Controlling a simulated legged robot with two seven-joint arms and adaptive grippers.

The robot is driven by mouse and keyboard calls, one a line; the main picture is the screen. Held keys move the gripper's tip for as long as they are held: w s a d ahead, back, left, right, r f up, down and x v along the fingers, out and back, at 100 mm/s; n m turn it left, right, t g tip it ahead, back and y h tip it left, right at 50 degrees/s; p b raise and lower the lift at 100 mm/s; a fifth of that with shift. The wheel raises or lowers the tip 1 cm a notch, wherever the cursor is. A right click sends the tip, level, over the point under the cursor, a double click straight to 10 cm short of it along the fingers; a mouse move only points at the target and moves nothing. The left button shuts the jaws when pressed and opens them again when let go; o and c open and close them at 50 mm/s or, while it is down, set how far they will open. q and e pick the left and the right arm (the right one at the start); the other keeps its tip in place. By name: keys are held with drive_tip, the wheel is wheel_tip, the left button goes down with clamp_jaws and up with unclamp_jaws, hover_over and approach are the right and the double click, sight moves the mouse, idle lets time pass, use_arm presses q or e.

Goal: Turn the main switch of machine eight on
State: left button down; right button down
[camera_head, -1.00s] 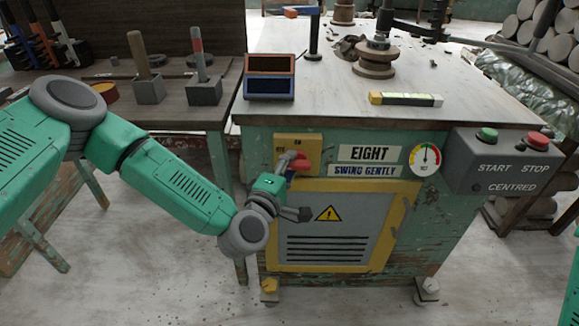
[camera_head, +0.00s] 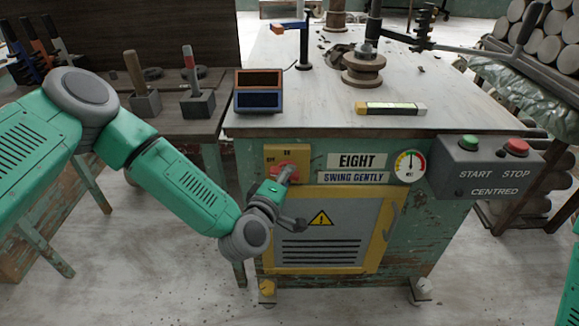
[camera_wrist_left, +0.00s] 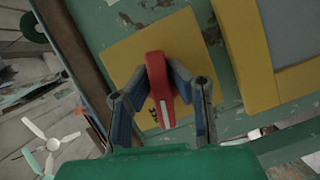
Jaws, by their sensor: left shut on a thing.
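The main switch is a red handle (camera_head: 284,167) on a yellow plate (camera_head: 272,153) at the upper left of machine eight's green front (camera_head: 440,215). The plate carries small marks, OFF at left and ON at top. My left gripper (camera_head: 288,175) is at the switch, shut on the red handle. In the left wrist view, the red handle (camera_wrist_left: 157,82) sits between the two fingers of the left gripper (camera_wrist_left: 160,88), in front of the yellow plate (camera_wrist_left: 122,50). The gripper hides part of the switch, and I cannot tell its exact setting. My right gripper is not in view.
Below the switch is a yellow-framed vent panel (camera_head: 380,240). Right of it are the EIGHT label (camera_head: 363,160), a dial (camera_head: 409,166) and a grey START/STOP box (camera_head: 487,172). A workbench with tools (camera_head: 170,120) stands at left, close to my left arm.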

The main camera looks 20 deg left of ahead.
use_arm(q)
drive_tip(key=m+g+y+p, duration=0.1)
drive_tip(key=m+p, duration=0.2)
drive_tip(key=p, duration=0.2)
drive_tip(key=m+g+y+p, duration=0.1)
drive_tip(key=m+p, duration=0.3)
drive_tip(key=shift+w+r+g+y+p, duration=0.1)
drive_tip(key=shift+r+g+y+p, duration=0.1)
drive_tip(key=shift+g+y+p, duration=0.2)
drive_tip(key=shift+m+g+y+p, duration=0.3)
drive_tip(key=shift+m+y+p, duration=0.3)
drive_tip(key=shift+m+p, duration=0.25)
drive_tip(key=shift+f+m+g+y+p, duration=0.1)
drive_tip(key=shift+m+g+y+p, duration=0.2)
drive_tip(key=shift+m+y+p, duration=0.7)
drive_tip(key=shift+m+b, duration=0.35)
drive_tip(key=shift+b, duration=0.05)
drive_tip(key=c, duration=1.5)
unclamp_jaws()
drive_tip(key=shift+f, duration=0.1)
drive_tip(key=shift+c, duration=0.2)
